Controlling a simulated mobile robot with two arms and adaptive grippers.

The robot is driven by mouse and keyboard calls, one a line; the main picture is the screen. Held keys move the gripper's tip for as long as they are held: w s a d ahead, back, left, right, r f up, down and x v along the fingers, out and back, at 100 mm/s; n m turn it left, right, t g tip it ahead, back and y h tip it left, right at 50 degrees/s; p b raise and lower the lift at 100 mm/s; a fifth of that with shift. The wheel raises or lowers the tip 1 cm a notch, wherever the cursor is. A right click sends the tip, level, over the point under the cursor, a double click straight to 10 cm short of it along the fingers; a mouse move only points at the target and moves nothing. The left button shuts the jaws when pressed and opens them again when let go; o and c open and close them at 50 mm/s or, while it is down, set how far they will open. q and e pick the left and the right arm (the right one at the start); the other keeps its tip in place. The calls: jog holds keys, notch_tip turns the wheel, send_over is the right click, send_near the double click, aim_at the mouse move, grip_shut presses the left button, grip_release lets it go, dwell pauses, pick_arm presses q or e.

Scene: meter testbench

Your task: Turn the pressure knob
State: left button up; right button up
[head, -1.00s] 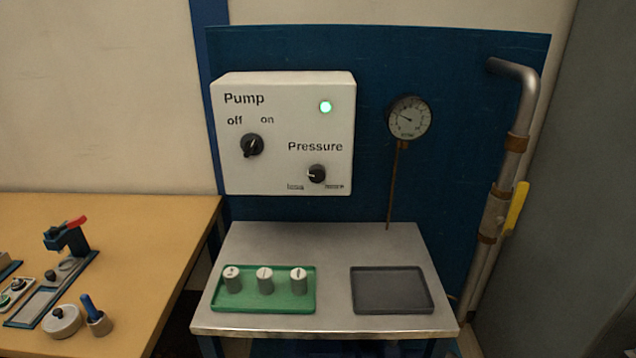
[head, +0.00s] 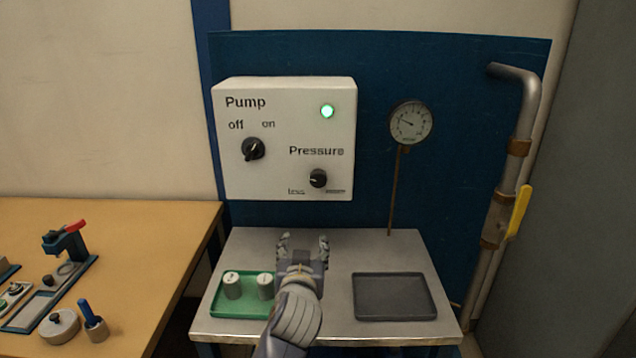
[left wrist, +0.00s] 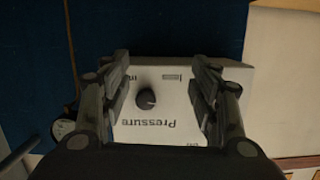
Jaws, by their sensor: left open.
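The black pressure knob (head: 318,178) sits low on the right side of the white pump box (head: 284,180), under the word Pressure. My left gripper (head: 302,240) is open and empty, below the knob and in front of the bench in the head view. In the left wrist view the knob (left wrist: 146,99) appears upside down between the two open fingers (left wrist: 160,88), not touched by them. The pump knob (head: 253,148) is at the upper left of the box, and a green light (head: 327,111) is lit. The round gauge (head: 411,122) hangs to the right. My right gripper is not in view.
A green tray (head: 238,309) with white cylinders stands on the metal bench, partly hidden by my left arm. An empty dark tray (head: 395,296) lies to its right. A pipe with a yellow lever (head: 519,211) runs up the right side. A wooden table (head: 150,240) stands left.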

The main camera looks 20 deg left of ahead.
aim_at(318, 180)
pick_arm(q)
jog(key=w+d+r+t, duration=0.25)
jog(key=w+r, duration=0.25)
jog(key=r, duration=0.4)
jog(key=shift+y, duration=0.4)
jog(key=x, duration=0.3)
jog(key=p+x, duration=0.1)
jog(key=x, duration=0.5)
jog(key=shift+a, duration=0.45)
jog(key=shift+w+a+f+p, duration=0.15)
jog(key=shift+w+p, duration=0.15)
jog(key=shift+w, duration=0.3)
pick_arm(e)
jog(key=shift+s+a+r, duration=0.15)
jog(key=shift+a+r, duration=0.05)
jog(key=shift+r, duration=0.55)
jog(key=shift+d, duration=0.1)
pick_arm(q)
jog(key=c, duration=1.1)
